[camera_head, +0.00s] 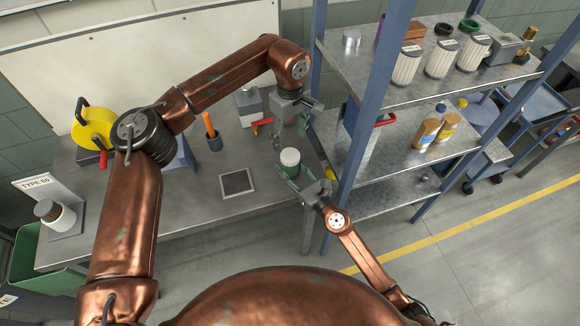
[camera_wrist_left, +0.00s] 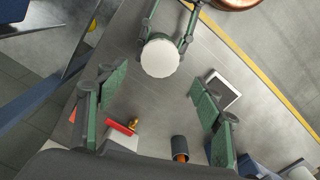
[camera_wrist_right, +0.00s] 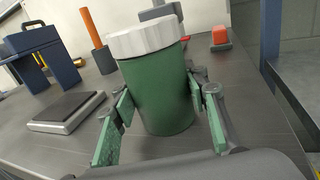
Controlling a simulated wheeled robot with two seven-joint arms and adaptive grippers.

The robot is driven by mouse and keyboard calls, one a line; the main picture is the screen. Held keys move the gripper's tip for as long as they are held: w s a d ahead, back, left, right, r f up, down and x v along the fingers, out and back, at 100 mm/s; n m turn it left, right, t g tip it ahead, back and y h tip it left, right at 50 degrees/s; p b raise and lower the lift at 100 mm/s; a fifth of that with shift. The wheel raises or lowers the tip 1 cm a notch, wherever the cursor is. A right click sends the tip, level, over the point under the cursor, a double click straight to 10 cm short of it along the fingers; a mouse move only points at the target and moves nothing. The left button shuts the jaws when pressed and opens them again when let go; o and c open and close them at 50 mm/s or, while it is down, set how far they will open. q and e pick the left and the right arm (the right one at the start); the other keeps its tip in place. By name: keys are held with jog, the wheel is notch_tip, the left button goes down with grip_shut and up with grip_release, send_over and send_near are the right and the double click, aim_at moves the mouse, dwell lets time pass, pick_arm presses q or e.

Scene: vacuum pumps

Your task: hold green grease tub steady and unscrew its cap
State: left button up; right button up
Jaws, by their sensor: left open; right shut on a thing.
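The green grease tub (camera_wrist_right: 160,92) stands upright on the workbench near its right end, with its white ribbed cap (camera_wrist_right: 144,38) on top. In the head view the tub (camera_head: 289,169) is between my two grippers. My right gripper (camera_head: 302,183) is shut on the tub's body from the near side; its fingers (camera_wrist_right: 165,105) show on both sides of the tub. My left gripper (camera_head: 290,118) is open and empty, above and behind the tub. In the left wrist view the cap (camera_wrist_left: 160,57) lies beyond the open fingers (camera_wrist_left: 158,97), apart from them.
A small scale (camera_head: 237,183) lies left of the tub. An orange-handled tool stands in a dark cup (camera_head: 214,143). A red-handled item (camera_head: 262,122) lies behind. A blue shelf post (camera_head: 362,130) rises close on the right. The bench front left of the scale is clear.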

pick_arm(q)
jog(key=w+d+r+n+h, duration=0.1)
jog(key=d+r+h, duration=0.35)
jog(key=r, duration=0.35)
jog(key=d+r+t+h, duration=0.1)
jog(key=d+r+h, duration=0.3)
jog(key=d+r, duration=0.3)
jog(key=w+d+r+n+h, duration=0.1)
jog(key=d+r+h, duration=0.35)
jog(key=r, duration=0.45)
jog(key=w+a+r+n+t+h, duration=0.1)
jog(key=w+r+n+t+h, duration=0.15)
jog(key=r, duration=0.45)
jog(key=w+a+r+n+t+h, duration=0.1)
jog(key=w+r+n+h, duration=0.15)
jog(key=r, duration=0.55)
jog(key=w+a+r+n+t+y, duration=0.1)
jog(key=w+a+r+n+t, duration=0.4)
jog(key=w+n+t, duration=0.5)
jog(key=w+a+f+n+t+y, duration=0.25)
jog(key=w+f+n+y, duration=0.2)
jog(key=n, duration=0.25)
jog(key=n+g+y, duration=0.3)
jog(key=g+y, duration=1)
jog(key=g, duration=0.4)
send_over(290, 155)
jog(key=shift+h, duration=0.25)
notch_tip(290, 155, down, 40)
jog(key=shift+r, duration=0.1)
jog(key=shift+f, duration=3.85)
